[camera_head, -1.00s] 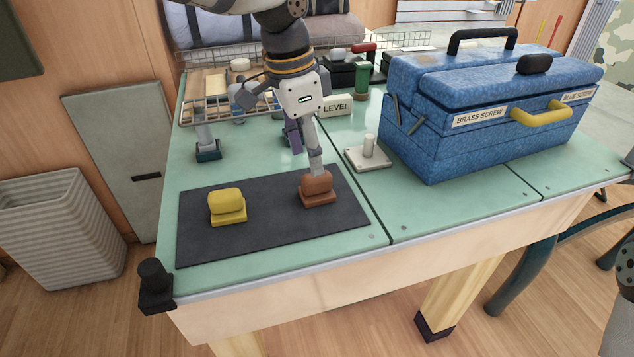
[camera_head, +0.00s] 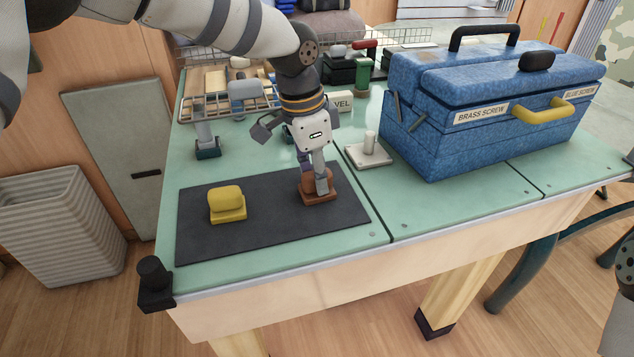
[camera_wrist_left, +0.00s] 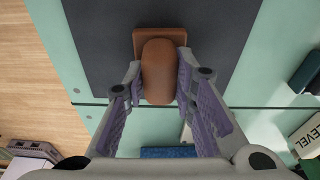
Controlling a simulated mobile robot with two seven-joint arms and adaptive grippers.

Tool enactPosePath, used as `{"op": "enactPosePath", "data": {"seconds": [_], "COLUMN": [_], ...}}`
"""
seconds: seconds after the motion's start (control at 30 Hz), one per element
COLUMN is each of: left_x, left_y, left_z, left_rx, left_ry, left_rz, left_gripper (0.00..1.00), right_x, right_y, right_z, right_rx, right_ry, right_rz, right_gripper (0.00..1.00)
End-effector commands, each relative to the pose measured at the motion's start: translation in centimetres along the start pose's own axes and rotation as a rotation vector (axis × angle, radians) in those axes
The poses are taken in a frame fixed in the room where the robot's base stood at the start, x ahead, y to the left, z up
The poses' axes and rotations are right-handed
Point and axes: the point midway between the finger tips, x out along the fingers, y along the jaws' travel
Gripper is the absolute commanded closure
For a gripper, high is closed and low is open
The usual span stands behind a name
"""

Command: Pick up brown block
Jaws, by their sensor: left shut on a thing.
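The brown block (camera_head: 316,196) has a rounded top on a square base and sits on the right part of the dark mat (camera_head: 262,239). My left gripper (camera_head: 318,186) reaches down to it from above and is shut on its rounded upper part. In the left wrist view the brown block (camera_wrist_left: 158,75) lies between the two fingertips (camera_wrist_left: 158,68), with its square base beyond them. A yellow block (camera_head: 227,204) of like shape sits on the left part of the mat. My right gripper is not in view.
A blue toolbox (camera_head: 450,140) with a yellow handle stands on the right of the green table. A pale plate with a peg (camera_head: 369,152) is between it and the mat. A wire rack (camera_head: 225,105) stands behind the mat. The mat's front part is clear.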

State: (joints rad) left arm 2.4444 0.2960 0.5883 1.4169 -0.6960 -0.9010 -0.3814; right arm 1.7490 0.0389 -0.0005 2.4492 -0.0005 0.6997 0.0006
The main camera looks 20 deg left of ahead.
Motion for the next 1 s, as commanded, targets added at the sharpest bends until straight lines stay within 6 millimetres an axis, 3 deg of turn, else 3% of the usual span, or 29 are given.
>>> {"op": "enactPosePath", "data": {"seconds": [0.17, 0.37, 0.6, 0.8, 1.0], "left_x": [-0.3, -3.4, -10.0, -11.8, -12.5], "left_y": [0.0, -0.1, 5.8, 11.2, 13.5], "left_z": [-0.1, -0.6, -2.6, -3.9, -4.5], "left_rx": [0.0, 0.0, 0.007, 0.003, 0.001], "left_ry": [0.0, 0.003, 0.003, 0.001, 0.0], "left_rz": [-0.001, -0.004, -0.01, -0.006, -0.001], "left_gripper": [1.0, 1.0, 1.0, 1.0, 1.0], "right_x": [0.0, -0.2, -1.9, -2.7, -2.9], "right_y": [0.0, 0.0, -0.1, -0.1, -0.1], "right_z": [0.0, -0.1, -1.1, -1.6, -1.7], "right_rx": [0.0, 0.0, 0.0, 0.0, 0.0], "right_ry": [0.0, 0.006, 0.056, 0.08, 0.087], "right_rz": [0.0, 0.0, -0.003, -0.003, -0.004], "right_gripper": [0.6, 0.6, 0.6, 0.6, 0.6]}}
